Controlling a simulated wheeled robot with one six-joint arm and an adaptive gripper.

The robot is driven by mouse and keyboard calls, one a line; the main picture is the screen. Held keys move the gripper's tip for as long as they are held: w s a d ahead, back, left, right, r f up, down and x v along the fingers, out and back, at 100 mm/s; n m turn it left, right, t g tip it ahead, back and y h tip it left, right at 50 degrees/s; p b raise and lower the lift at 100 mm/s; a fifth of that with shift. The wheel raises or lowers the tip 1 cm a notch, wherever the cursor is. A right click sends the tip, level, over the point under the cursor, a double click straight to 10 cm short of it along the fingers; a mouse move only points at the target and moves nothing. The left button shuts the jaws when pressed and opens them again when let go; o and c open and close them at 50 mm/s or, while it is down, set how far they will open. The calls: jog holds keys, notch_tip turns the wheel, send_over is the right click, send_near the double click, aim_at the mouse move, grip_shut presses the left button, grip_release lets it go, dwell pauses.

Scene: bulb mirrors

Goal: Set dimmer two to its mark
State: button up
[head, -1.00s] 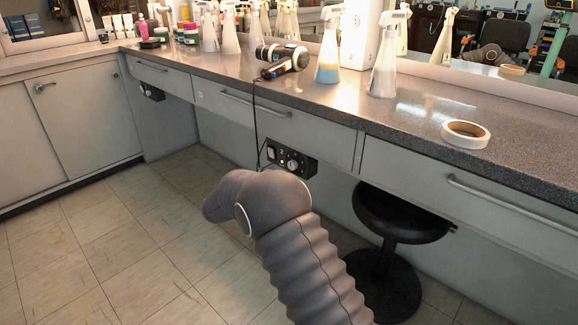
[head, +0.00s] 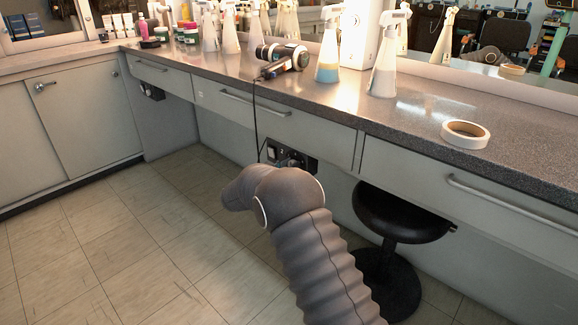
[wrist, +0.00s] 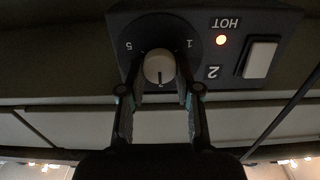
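The dimmer panel marked 2 (wrist: 213,72) fills the top of the wrist view, upside down. Its pale round knob (wrist: 158,66) sits on a dark dial with 1 and 5 showing; a dark pointer line on the knob points down in the picture. My gripper (wrist: 159,70) has one finger on each side of the knob, seemingly with slight gaps; contact is hard to judge. In the head view the panel (head: 302,160) under the counter is partly covered by my arm, and my gripper is hidden.
A black cord (head: 256,125) hangs from the hair dryer (head: 285,60). A dark stool (head: 400,215) stands right of my arm. Another panel (head: 151,91) is farther left.

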jog(key=shift+f+m+b, duration=0.1)
jog(key=shift+m+b, duration=0.2)
jog(key=shift+b, duration=0.1)
grip_shut()
jog(key=shift+s+d+f+m+b, duration=0.1)
jog(key=shift+d+m+b, duration=0.05)
jog(key=shift+m+b, duration=2.55)
jog(key=shift+s+d+f+m+b, duration=0.1)
jog(key=shift+m+b, duration=2.4)
jog(key=shift+m, duration=0.3)
jog(key=shift+r, duration=0.1)
jog(key=o, duration=1.1)
grip_release()
